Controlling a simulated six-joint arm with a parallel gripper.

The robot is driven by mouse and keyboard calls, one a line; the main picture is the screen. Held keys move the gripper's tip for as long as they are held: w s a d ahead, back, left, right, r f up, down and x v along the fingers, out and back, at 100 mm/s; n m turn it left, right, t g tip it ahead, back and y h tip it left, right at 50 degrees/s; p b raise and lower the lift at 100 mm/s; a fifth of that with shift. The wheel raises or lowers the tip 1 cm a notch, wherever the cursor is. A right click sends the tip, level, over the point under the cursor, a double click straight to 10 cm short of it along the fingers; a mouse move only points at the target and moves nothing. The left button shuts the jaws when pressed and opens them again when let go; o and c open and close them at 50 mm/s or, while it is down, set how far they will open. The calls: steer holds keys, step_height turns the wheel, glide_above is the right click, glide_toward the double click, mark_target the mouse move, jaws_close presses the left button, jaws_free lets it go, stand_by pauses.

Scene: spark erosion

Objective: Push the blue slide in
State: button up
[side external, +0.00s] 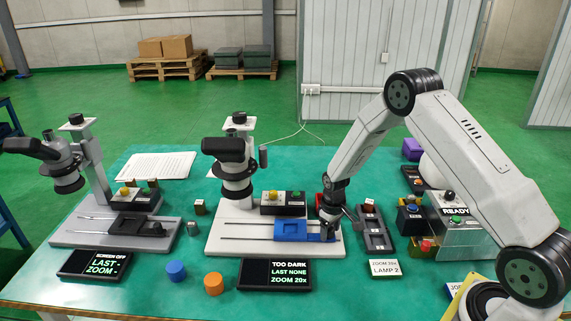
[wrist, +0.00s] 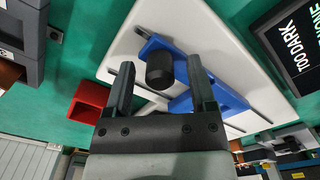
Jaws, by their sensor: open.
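The blue slide (side external: 292,230) lies on two rails on the white base (side external: 228,244) of the middle microscope (side external: 237,170), toward the right end of the base. It also shows in the wrist view (wrist: 228,96), with a black round knob (wrist: 160,70) at its near end. My gripper (side external: 330,226) is low over the right end of the slide. In the wrist view my gripper (wrist: 160,66) is open, with one finger on each side of the knob. Whether a finger touches the knob I cannot tell.
A red open box (wrist: 90,102) sits close beside the base. A dark switch panel (side external: 374,228) stands right of my gripper. A display (side external: 276,275) reading "TOO DARK" lies in front of the base.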

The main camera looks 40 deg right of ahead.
jaws_close()
stand_by(1.3)
